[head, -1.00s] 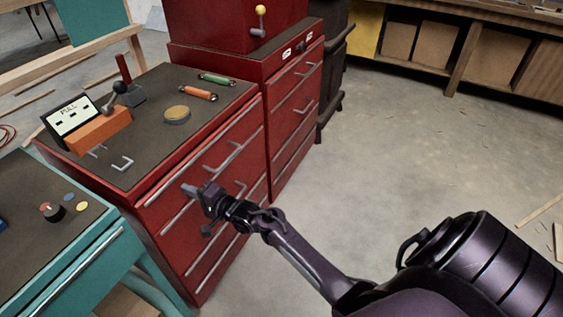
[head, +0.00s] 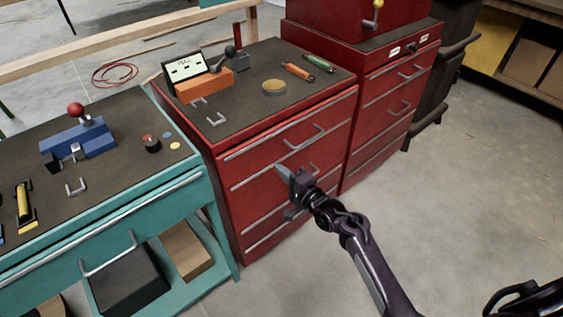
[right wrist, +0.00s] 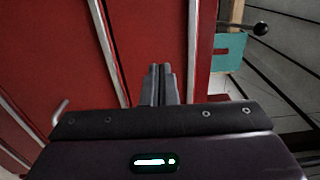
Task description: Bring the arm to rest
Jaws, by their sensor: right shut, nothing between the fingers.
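My right gripper (head: 290,184) is in the middle of the head view, in front of the drawers of the red cabinet (head: 262,195). Its arm comes in from the lower right. In the right wrist view the two fingers (right wrist: 160,84) are together and hold nothing, with the red drawer fronts (right wrist: 155,30) behind them. I cannot tell the exact gap between the fingertips and the drawers. My left gripper does not show in either view.
The red cabinet's top holds an orange block (head: 205,82), a round tin (head: 274,87) and orange and green cylinders. A teal workbench (head: 120,235) stands at left with a blue lever device (head: 78,140). A taller red cabinet (head: 385,100) stands behind. Floor (head: 450,200) at right is clear.

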